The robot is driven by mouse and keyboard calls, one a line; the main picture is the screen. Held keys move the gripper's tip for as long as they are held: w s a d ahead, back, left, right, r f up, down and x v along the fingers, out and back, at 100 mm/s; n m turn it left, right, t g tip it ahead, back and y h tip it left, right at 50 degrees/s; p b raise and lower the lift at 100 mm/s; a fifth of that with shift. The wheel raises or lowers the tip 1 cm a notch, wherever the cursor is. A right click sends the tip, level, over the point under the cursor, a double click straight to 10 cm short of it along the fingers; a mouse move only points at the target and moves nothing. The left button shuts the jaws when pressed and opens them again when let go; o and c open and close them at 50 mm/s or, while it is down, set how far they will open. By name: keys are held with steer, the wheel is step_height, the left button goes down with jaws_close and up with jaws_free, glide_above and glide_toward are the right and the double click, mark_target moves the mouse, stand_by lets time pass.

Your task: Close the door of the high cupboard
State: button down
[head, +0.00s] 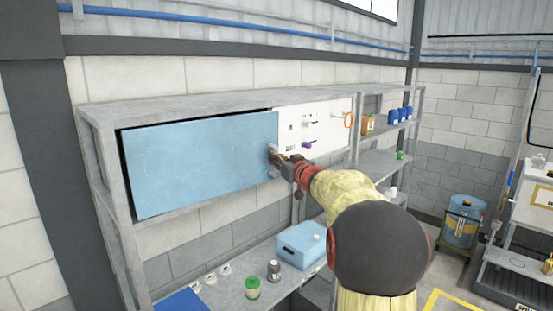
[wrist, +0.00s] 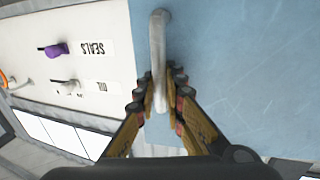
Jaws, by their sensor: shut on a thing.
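The high cupboard's blue door (head: 200,165) fills the left part of the upper grey frame (head: 180,108) in the head view. A dark gap shows along its top and left edges; I cannot tell exactly how far it stands from shut. My gripper (head: 279,158) is at the door's right edge. In the wrist view, the pale bar handle (wrist: 158,45) runs between the fingers of my gripper (wrist: 161,92), which are shut on it. The blue door (wrist: 240,70) also shows there, behind the handle.
A white panel (head: 325,122) with hooks and a purple item (head: 307,145) adjoins the door. Below stands a bench with a blue box (head: 302,243), a green-lidded can (head: 252,287) and jars. Shelves with blue canisters (head: 393,117) are at right.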

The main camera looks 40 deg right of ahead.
mark_target(267, 154)
stand_by(0.3)
steer(key=x, duration=0.1)
steer(key=p+x, duration=0.1)
steer(key=x, duration=0.1)
steer(key=a+p+x, duration=0.1)
steer(key=x, duration=0.1)
steer(key=shift+r, duration=0.15)
steer(key=c, duration=2.3)
jaws_free()
steer(key=shift+w, duration=0.1)
steer(key=shift+c, duration=0.2)
steer(key=shift+o, duration=1.1)
steer(key=shift+w, duration=0.2)
steer(key=shift+o, duration=1.1)
steer(key=shift+s, duration=0.1)
steer(key=v, duration=1.1)
steer(key=shift+s, duration=0.4)
